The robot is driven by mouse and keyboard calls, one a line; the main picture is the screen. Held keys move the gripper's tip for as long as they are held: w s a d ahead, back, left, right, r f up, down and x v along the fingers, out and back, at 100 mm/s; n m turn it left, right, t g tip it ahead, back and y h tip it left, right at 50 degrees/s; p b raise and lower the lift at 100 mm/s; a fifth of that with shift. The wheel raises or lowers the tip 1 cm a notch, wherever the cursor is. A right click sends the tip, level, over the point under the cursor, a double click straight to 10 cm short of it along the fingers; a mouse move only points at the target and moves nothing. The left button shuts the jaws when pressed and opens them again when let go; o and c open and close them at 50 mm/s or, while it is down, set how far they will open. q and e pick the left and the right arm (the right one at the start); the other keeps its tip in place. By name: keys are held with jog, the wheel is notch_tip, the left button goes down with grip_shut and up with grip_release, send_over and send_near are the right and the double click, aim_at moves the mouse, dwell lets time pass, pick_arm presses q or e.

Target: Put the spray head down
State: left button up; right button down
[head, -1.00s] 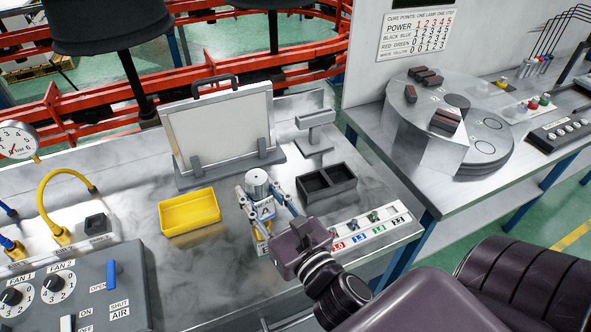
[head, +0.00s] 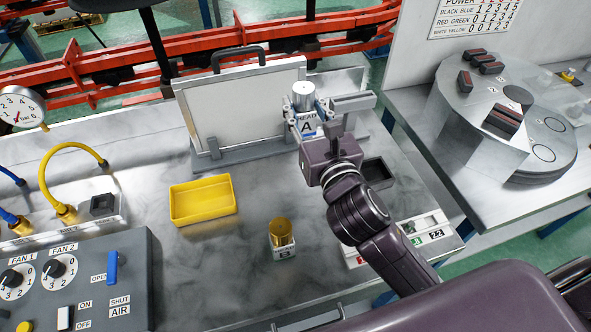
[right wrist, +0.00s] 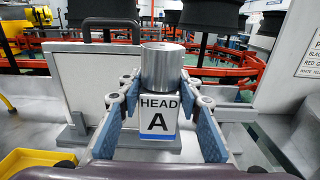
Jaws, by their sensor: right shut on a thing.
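Spray head A (head: 304,112) is a white block labelled "HEAD A" with a silver cylinder on top. My right gripper (head: 306,122) is shut on its sides and holds it upright. In the right wrist view the head (right wrist: 160,98) sits between the two blue-padded fingers (right wrist: 160,125). The head appears in front of the right part of the white board, just left of the grey stand's top bar (head: 353,102). My gripper hides much of that stand. Spray head B (head: 282,240), with a gold top, stands on the bench nearer me. My left gripper is not in view.
A yellow tray (head: 203,219) stands left of head B. The white board (head: 240,108) with a handle stands at the back. A black compartment tray (head: 378,172) is partly hidden behind my right arm. The bench between the yellow tray and the board is clear.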

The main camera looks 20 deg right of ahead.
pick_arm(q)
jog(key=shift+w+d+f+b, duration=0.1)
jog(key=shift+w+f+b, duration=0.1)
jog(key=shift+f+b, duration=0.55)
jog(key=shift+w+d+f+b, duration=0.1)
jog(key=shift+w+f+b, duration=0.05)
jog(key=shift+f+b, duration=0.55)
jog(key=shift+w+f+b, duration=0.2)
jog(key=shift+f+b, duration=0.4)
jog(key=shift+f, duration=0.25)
pick_arm(e)
jog(key=shift+f, duration=7.85)
jog(key=shift+f, duration=0.2)
jog(key=c, duration=1.4)
grip_release()
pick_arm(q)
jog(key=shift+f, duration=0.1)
